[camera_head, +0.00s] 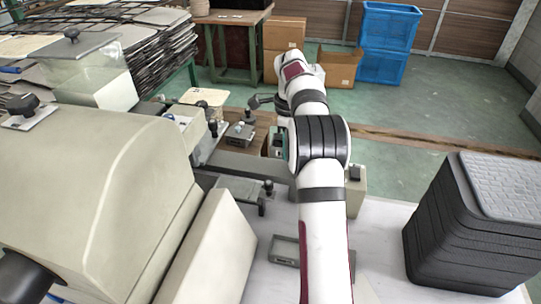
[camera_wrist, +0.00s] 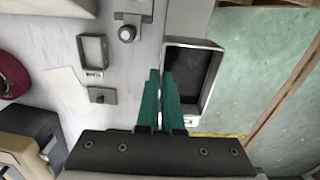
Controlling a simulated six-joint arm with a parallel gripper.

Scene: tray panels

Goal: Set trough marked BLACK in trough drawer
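The trough marked BLACK (camera_wrist: 207,88) is a grey-rimmed rectangular box with a dark inside, in the wrist view. Only the letters CK of its white label (camera_wrist: 189,121) show; the rest is hidden by a finger. My gripper (camera_wrist: 161,76) has two teal fingers, close together on either side of the trough's left wall, and appears shut on it. The trough looks large and near the camera, seemingly above the surface. In the head view my arm hides the trough and most of the gripper. I cannot make out the trough drawer for sure; a grey part (camera_wrist: 190,17) lies just beyond the trough.
A small empty grey tray with a label (camera_wrist: 92,50) lies on the white table, also in the head view (camera_head: 285,250). A knob (camera_wrist: 127,33) and a small black-knobbed block (camera_wrist: 102,95) are nearby. Stacked black trays (camera_head: 470,235) stand right; a big beige machine (camera_head: 95,190) stands left.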

